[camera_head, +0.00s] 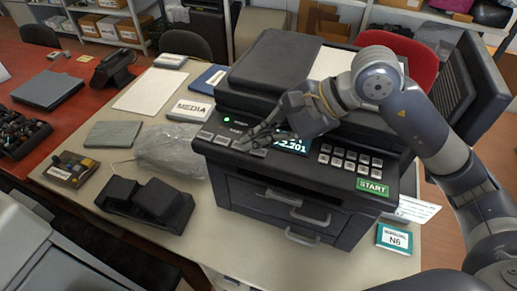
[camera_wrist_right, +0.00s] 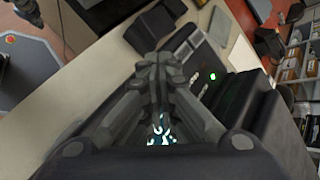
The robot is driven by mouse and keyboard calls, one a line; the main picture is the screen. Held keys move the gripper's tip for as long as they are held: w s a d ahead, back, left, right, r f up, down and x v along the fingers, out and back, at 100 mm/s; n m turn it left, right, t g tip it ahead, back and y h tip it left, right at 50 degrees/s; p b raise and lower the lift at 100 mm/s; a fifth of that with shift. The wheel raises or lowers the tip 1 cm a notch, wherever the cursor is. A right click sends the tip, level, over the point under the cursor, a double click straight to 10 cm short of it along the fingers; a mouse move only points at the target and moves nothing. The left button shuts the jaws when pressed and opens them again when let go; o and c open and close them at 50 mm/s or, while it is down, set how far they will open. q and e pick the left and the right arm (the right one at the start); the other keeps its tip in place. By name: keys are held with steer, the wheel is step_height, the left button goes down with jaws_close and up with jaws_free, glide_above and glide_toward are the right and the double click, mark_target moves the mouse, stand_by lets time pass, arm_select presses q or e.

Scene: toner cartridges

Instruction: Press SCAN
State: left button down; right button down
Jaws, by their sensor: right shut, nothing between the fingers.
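A dark printer (camera_head: 250,200) stands on the table with a control panel along its front top edge. A row of several grey buttons (camera_head: 205,135) lies at the panel's left; their labels are too small to read. My right gripper (camera_head: 243,144) is shut and empty, with its fingertips over the right part of this row, hiding some of it. I cannot tell whether the tips touch a button. In the right wrist view the closed fingers (camera_wrist_right: 160,72) cover much of the panel. My left gripper is not in view.
A lit display (camera_head: 293,146), a keypad (camera_head: 350,160) and a green START button (camera_head: 372,187) lie right of the row. A green light (camera_head: 227,120) glows behind it. A plastic bag (camera_head: 172,150) and a black cartridge-like object (camera_head: 150,203) lie left of the printer.

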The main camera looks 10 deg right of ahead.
mark_target(259, 154)
arm_select(q)
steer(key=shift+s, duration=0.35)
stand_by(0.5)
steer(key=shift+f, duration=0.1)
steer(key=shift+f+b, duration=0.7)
steer(key=shift+b, duration=0.05)
arm_select(e)
steer(key=shift+f, duration=0.4)
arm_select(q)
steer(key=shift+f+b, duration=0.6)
arm_select(e)
steer(key=shift+f, duration=0.45)
steer(key=shift+r, duration=0.1)
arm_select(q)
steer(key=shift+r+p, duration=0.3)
arm_select(e)
steer(key=shift+r, duration=0.75)
